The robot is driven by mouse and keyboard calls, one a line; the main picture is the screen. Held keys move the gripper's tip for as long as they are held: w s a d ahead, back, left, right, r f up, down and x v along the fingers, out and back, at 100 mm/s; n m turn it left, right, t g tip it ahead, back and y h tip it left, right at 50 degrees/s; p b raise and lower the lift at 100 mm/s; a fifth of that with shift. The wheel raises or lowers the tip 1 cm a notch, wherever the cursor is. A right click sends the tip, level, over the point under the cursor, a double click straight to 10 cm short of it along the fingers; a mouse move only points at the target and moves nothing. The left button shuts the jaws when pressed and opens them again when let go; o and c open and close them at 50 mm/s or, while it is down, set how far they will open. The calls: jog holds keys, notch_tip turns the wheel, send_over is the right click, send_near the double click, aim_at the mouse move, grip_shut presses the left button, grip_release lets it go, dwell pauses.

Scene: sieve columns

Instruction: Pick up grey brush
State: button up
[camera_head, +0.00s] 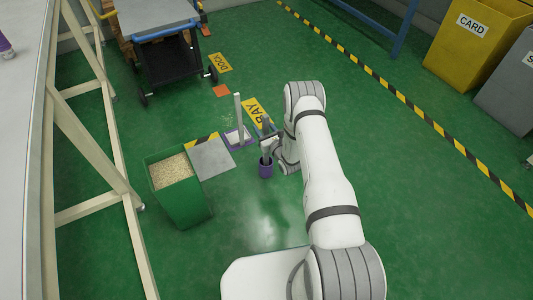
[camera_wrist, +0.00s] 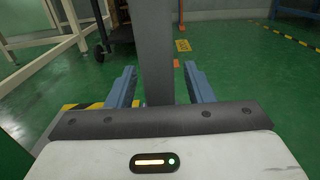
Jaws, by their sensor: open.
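A grey upright post, which looks like the handle of the grey brush (camera_wrist: 155,45), rises between the two blue-grey fingers of my gripper (camera_wrist: 161,72) in the wrist view. The fingers are apart, with a gap visible on each side of the post. In the head view, my gripper (camera_head: 268,141) is low over the floor at a purple cup-shaped base (camera_head: 265,169). The brush's lower end is hidden, so I cannot tell whether the purple part is its holder.
A purple-edged dustpan (camera_head: 238,139) with a tall pale handle stands just left. A grey plate (camera_head: 211,158) and a green bin (camera_head: 181,200) of pale granules are farther left. A dark cart (camera_head: 168,60) stands behind. Green floor is clear to the right.

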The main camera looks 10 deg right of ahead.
jog(key=shift+c, duration=0.5)
jog(key=c, duration=0.9)
grip_shut()
jog(key=shift+r, duration=0.15)
